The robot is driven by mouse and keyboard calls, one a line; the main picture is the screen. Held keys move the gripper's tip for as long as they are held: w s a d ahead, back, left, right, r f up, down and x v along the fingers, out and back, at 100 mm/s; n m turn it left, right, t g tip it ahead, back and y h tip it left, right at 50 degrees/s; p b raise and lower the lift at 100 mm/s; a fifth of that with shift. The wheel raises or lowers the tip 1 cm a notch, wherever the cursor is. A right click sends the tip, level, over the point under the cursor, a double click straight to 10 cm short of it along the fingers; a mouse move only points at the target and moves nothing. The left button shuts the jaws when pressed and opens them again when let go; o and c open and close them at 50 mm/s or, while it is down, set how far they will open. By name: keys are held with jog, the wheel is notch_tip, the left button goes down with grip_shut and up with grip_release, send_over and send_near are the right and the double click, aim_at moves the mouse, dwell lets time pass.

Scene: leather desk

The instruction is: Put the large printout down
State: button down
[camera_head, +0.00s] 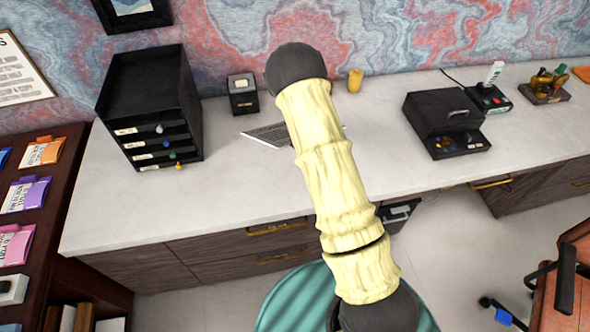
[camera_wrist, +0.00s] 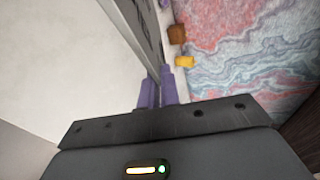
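The large printout (camera_head: 266,134) shows in the head view as a pale sheet with grey print, partly hidden behind my arm, over the middle of the white desk (camera_head: 225,190). In the wrist view the printout (camera_wrist: 146,28) is seen at a steep angle as a narrow grey and white strip running down to the fingertips. My gripper (camera_wrist: 157,88) has its two purple fingers close together, with the sheet's near end between them. The head view hides my gripper behind the arm. I cannot tell whether the sheet touches the desk.
A black drawer unit (camera_head: 152,110) stands at the left and a small black box (camera_head: 243,95) behind the sheet. A yellow cup (camera_head: 355,80) is near the wall. A black machine (camera_head: 445,122) stands to the right. Bare desk lies between the drawer unit and the sheet.

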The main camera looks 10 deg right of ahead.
dwell(0.3)
notch_tip(320, 180, down, 10)
jog(key=b, duration=0.7)
jog(key=c, duration=1.8)
grip_release()
jog(key=p+v, duration=0.1)
jog(key=v, duration=0.7)
